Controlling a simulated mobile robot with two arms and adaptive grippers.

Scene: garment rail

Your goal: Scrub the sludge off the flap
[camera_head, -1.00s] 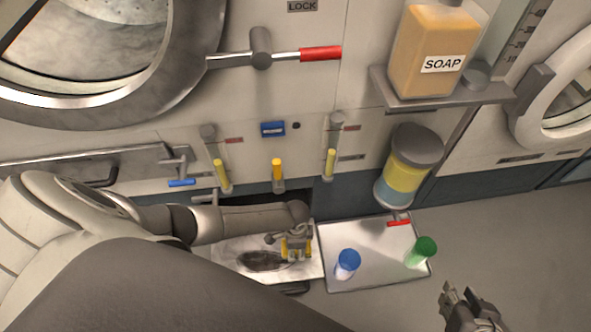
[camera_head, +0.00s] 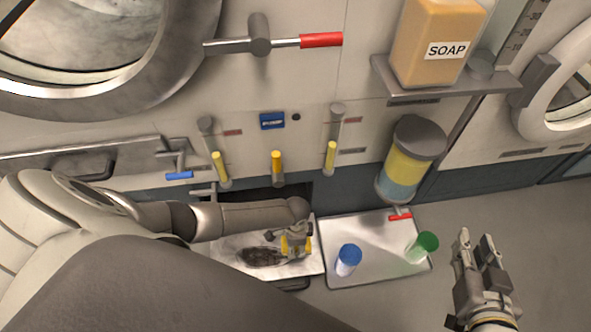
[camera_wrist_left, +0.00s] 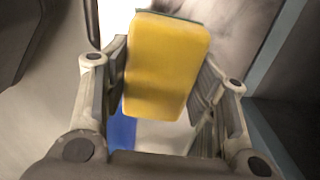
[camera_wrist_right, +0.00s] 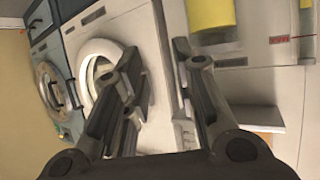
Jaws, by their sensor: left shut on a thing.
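The flap (camera_head: 225,268) lies open and flat below the dark opening in the machine front. A dark patch of sludge (camera_head: 260,256) covers its middle. My left gripper (camera_head: 296,243) is over the right part of the flap, just right of the sludge. It is shut on a yellow sponge (camera_wrist_left: 165,65), which fills the space between its fingers in the left wrist view. Whether the sponge touches the flap cannot be told. My right gripper (camera_head: 478,245) is raised at the lower right, empty, its fingers apart in the right wrist view (camera_wrist_right: 158,75).
A metal tray (camera_head: 375,277) right of the flap holds a blue-capped bottle (camera_head: 348,260) and a green-capped bottle (camera_head: 424,246). A soap container (camera_head: 432,48) stands on a shelf above. Yellow-handled levers (camera_head: 331,157) and a red-handled lever (camera_head: 320,40) stick out from the machine.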

